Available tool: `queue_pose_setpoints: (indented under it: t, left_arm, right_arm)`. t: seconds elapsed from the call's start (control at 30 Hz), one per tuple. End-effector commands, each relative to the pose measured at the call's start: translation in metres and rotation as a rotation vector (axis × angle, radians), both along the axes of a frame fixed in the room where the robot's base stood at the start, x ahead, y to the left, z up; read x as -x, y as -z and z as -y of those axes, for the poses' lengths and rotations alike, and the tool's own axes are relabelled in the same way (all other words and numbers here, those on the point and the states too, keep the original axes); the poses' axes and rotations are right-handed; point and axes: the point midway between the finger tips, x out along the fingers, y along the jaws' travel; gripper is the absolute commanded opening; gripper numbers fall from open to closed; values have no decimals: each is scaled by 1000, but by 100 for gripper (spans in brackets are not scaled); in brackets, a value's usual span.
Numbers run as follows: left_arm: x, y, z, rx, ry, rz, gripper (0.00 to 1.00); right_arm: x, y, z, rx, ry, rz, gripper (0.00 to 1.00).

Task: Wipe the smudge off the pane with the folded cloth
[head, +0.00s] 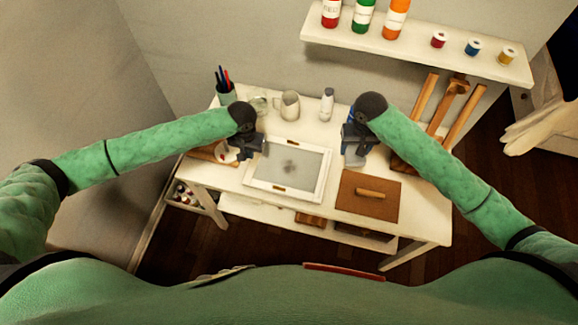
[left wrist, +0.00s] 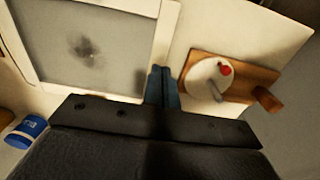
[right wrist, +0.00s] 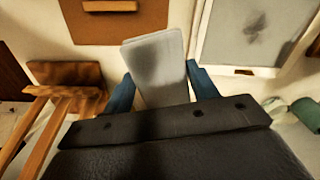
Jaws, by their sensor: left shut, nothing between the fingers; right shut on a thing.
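The pane (head: 262,165) lies flat on the white table in a white frame, with a dark smudge (head: 290,167) near its middle. The smudge also shows in the left wrist view (left wrist: 86,48) and the right wrist view (right wrist: 254,28). The folded cloth (right wrist: 158,66) is pale grey and sits between the fingers of my right gripper (right wrist: 160,82). In the head view the cloth (head: 355,155) is just right of the frame. My left gripper (left wrist: 163,72) is shut and empty, above the table left of the pane. Whether the cloth touches the table is unclear.
A brown board with a wooden handle (head: 370,192) lies right of the pane. A jug (head: 289,105), a white bottle (head: 327,104) and a pen cup (head: 226,94) stand behind. A palette with a red blob (left wrist: 212,73) lies left. A wooden easel (head: 447,110) stands at the right.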

Motion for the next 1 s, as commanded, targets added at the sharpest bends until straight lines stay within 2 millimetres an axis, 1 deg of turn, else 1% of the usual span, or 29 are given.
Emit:
queue_pose_setpoints:
  t: [0.07, 0.17, 0.27, 0.4, 0.6, 0.7, 0.8, 1.0]
  left_arm:
    - [0, -4, 0, 1, 1, 1, 0]
    - [-1, -16, 0, 1, 0, 3, 0]
    - [0, -33, 0, 2, 1, 3, 0]
    - [-1, -61, 0, 2, 1, 4, 0]
    - [-1, -95, 0, 2, 0, 3, 0]
    - [-1, -107, 0, 1, 0, 2, 0]
    - [-1, -114, 0, 1, -1, 1, 0]
    - [-1, -118, 0, 0, -1, 0, 0]
  right_arm:
    - [0, 4, 0, 0, 0, 0, 40]
    - [0, 10, 0, 0, 0, 0, 40]
    - [0, 18, 0, 0, 0, 0, 40]
    - [0, 29, 0, 0, 0, 0, 40]
    - [0, 39, 0, 0, 0, 0, 40]
    - [0, 42, 0, 0, 0, 0, 40]
    - [0, 43, 0, 0, 0, 0, 40]
    - [0, 43, 0, 0, 0, 0, 40]
